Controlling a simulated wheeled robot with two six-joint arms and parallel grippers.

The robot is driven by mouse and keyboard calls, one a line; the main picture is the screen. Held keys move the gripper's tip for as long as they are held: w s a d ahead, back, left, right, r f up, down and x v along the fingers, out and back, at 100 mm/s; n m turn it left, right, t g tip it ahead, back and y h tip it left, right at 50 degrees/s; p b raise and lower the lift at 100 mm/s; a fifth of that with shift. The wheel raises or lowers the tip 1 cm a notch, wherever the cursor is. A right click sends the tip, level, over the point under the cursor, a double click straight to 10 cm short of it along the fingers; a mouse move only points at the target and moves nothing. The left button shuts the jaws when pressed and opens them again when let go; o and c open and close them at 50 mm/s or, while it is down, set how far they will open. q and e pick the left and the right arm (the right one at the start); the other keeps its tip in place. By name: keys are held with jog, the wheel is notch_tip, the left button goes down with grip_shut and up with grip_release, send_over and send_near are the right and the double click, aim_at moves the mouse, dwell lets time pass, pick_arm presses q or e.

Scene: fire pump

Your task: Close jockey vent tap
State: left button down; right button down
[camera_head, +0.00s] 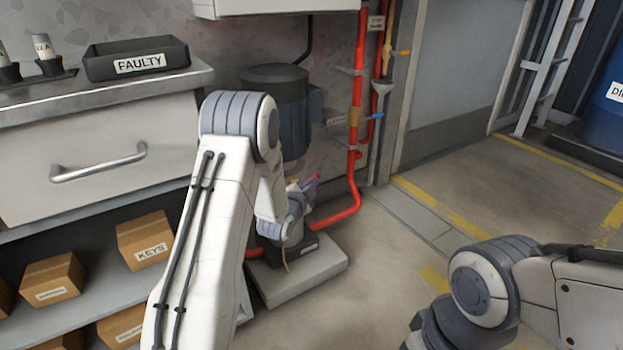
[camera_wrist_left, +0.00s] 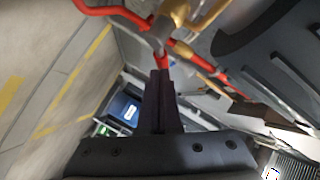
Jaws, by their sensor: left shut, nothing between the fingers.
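The jockey pump, with a dark motor (camera_head: 275,85), stands behind my left arm on a grey plinth (camera_head: 300,280). My left gripper (camera_head: 311,182) is low beside the pump, with its purple fingers shut and empty. In the left wrist view the shut fingers (camera_wrist_left: 160,100) point towards a red pipe with a brass-coloured fitting (camera_wrist_left: 168,22). I cannot tell for sure whether this fitting is the vent tap, or whether the fingertips touch it. My left forearm hides much of the pump's lower part in the head view. My right gripper is out of view.
Red pipes (camera_head: 357,90) with an orange lever (camera_head: 402,52) and a blue lever (camera_head: 376,115) rise right of the pump. A workbench with a drawer (camera_head: 100,165) and a black FAULTY tray (camera_head: 137,60) stands left. The floor (camera_head: 500,185) to the right is open.

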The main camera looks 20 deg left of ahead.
pick_arm(q)
jog(key=g+p, duration=0.1)
jog(key=m+g+p, duration=0.1)
jog(key=shift+w+d+f+p, duration=0.25)
jog(key=shift+w+f+p, duration=0.05)
jog(key=shift+f, duration=0.1)
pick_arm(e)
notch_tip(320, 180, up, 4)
pick_arm(q)
jog(key=shift+r, duration=0.1)
